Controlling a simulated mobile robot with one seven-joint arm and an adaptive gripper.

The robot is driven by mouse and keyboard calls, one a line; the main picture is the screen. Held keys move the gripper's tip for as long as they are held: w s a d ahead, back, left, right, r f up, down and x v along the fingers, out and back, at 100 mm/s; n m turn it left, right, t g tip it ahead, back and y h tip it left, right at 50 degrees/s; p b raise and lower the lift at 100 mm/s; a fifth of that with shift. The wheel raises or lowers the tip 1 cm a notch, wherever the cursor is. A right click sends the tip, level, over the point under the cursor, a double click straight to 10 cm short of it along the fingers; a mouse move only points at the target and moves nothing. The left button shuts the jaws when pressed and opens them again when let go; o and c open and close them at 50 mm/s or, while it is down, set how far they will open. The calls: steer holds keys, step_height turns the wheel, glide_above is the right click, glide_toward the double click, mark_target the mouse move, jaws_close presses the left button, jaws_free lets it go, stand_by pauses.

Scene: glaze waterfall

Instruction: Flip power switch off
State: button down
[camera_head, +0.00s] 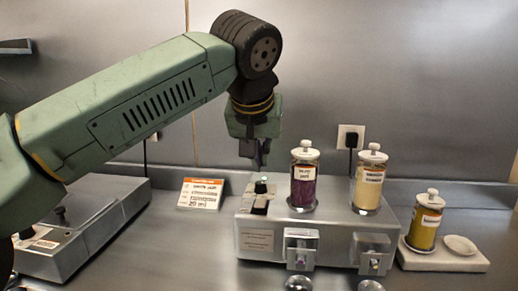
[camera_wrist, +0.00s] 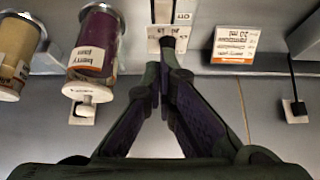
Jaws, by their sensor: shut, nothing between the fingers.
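The power switch (camera_head: 260,188) sits on the left end of the metal dispenser unit's top, with a small green-lit spot. In the wrist view a pale plate with a dark switch part (camera_wrist: 168,42) lies just beyond my fingertips. My gripper (camera_head: 259,164) points down just above the switch, with a small apparent gap in the head view. Its fingers (camera_wrist: 164,72) are shut and converge with nothing between them. The exact clearance, any contact and the switch's tilt cannot be told.
The dispenser unit (camera_head: 280,240) carries a purple jar (camera_head: 303,185) right of my gripper and a cream jar (camera_head: 368,190) further right. A yellow jar (camera_head: 425,222) stands on a pale base. A recipe card (camera_head: 201,193) stands left; a metal box (camera_head: 105,225) is further left.

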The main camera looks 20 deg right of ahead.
glide_above(263, 199)
steer(key=s, duration=0.2)
steer(key=f, duration=0.3)
steer(key=f+p, duration=0.1)
steer(key=shift+s+a+f, duration=0.15)
steer(key=shift+a+f, duration=0.15)
steer(key=shift+a, duration=0.1)
steer(key=shift+s+a+f, duration=0.1)
steer(key=shift+s+f, duration=0.1)
steer(key=shift+f, duration=0.85)
steer(key=shift+s+f, duration=0.1)
steer(key=shift+f, duration=0.55)
steer(key=shift+a, duration=0.1)
